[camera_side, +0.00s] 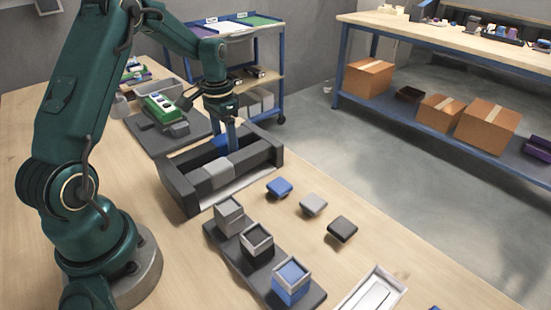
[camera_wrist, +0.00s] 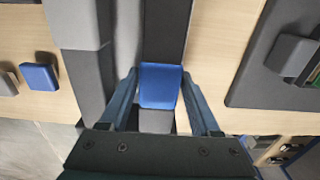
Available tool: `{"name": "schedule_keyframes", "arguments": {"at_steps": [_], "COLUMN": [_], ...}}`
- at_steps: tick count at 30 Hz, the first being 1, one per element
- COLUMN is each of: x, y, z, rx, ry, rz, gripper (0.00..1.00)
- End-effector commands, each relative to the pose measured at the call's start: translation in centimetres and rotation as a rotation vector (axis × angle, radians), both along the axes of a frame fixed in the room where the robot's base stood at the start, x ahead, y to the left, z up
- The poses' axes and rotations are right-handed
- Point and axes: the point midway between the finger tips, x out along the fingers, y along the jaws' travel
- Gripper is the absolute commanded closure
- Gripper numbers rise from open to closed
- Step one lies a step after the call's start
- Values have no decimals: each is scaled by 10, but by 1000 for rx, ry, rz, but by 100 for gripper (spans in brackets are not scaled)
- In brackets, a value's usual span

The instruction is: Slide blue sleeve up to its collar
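A blue block (camera_wrist: 160,86), which I take to be the blue sleeve, lies between the two fingers of my gripper (camera_wrist: 161,78) in the wrist view, over a dark grey channel. The fingertips flank its sides closely; I cannot tell whether they touch it. In the side view my gripper (camera_side: 231,135) points down into the black frame (camera_side: 180,192), at its far side. Grey pieces (camera_side: 215,172) sit in the frame beside it. The collar cannot be made out, and the side view barely shows the blue block.
A dark tray with grey, black and blue-topped boxes (camera_side: 291,278) stands in front. Loose blue (camera_side: 279,187), grey (camera_side: 313,204) and black (camera_side: 342,229) caps lie to the right. A green part on a dark mat (camera_side: 150,137) lies behind. Bare table surrounds the caps.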

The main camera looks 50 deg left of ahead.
Motion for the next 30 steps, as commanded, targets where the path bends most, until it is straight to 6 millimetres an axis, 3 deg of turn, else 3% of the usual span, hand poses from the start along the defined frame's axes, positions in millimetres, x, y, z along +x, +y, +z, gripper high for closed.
{"name": "schedule_keyframes", "arguments": {"at_steps": [11, 30], "x": [-2, -2], "y": [-1, 0], "z": [2, 55], "rx": [-2, -2], "ry": [6, 6], "rz": [-1, -1], "gripper": [25, 25]}}
